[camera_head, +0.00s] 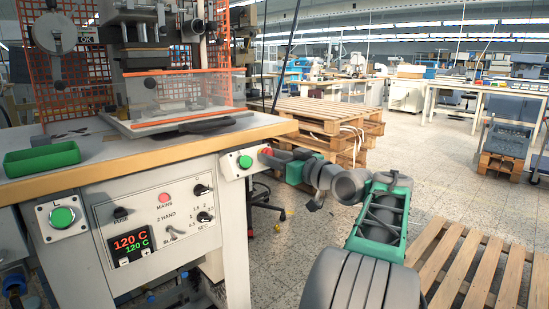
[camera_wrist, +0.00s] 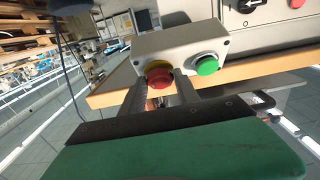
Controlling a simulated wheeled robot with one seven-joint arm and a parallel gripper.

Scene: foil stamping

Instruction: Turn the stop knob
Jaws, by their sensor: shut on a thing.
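The red stop knob (camera_wrist: 159,76) with a yellow ring sits on a light grey button box (camera_wrist: 190,45) beside a green button (camera_wrist: 207,65). In the head view the stop knob (camera_head: 266,151) shows at the box's right end, partly hidden by my gripper. My gripper (camera_head: 274,155) reaches in from the right at the table's front corner. In the wrist view its two dark fingers (camera_wrist: 160,90) stand on either side of the red knob and are shut on it.
A control panel (camera_head: 155,225) with a 120 C display is left of the box. A wooden table top (camera_head: 110,172) carries the stamping press and a green tray (camera_head: 42,160). Wooden pallets (camera_head: 318,115) stand behind my arm, and another pallet (camera_head: 470,265) lies at the lower right.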

